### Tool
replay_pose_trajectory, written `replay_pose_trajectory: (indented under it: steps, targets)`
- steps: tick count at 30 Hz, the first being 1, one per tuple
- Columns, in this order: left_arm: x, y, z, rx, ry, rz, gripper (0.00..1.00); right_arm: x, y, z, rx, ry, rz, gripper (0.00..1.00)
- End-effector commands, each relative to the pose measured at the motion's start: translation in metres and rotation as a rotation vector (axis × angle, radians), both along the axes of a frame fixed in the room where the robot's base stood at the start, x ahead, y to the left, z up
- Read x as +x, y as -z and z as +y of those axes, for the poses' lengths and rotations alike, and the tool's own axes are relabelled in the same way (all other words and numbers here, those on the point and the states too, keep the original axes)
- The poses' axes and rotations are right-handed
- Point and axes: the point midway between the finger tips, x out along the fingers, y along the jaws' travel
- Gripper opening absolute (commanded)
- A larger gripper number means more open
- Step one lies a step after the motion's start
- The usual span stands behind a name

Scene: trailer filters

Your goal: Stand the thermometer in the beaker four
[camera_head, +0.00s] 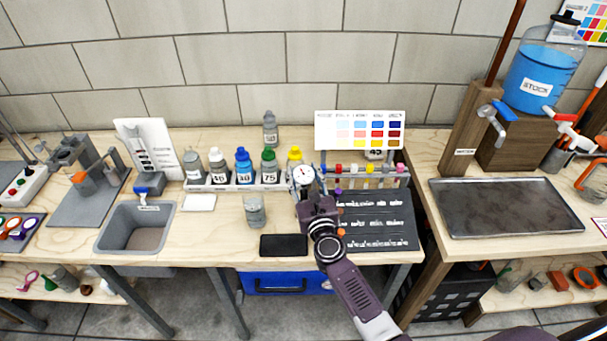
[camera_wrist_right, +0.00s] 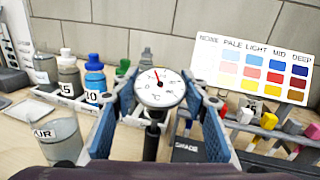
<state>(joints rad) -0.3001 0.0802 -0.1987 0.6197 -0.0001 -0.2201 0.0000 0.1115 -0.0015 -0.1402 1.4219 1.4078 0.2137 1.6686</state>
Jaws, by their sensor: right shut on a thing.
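The thermometer (camera_wrist_right: 158,88) has a round white dial with a red needle and a dark stem below. My right gripper (camera_wrist_right: 155,112) is shut on it just under the dial, which faces the wrist camera. In the head view the dial (camera_head: 303,175) shows above my right gripper (camera_head: 309,198), over the bench in front of the bottle rack. Beaker four (camera_head: 255,211) is a clear beaker standing on the bench just left of the gripper. In the wrist view it (camera_wrist_right: 62,140) is at lower left, its label partly cut to "UR". The stem's lower end is hidden. My left gripper is out of view.
A rack (camera_head: 228,187) of several capped bottles stands behind the beaker. A strip of coloured vials (camera_head: 365,170) and a colour chart (camera_head: 362,131) are on the right. A dark pad (camera_head: 284,245) lies in front; a grey sink (camera_head: 136,228) is at left.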

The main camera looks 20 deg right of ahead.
Motion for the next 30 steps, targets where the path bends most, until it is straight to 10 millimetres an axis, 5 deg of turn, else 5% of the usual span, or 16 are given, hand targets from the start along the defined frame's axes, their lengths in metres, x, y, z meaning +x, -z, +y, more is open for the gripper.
replay_pose_trajectory:
  steps: [30]
  targets:
    - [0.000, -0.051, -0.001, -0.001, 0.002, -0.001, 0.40, 0.000, -0.054, 0.000, 0.001, 0.000, -0.001, 0.17]
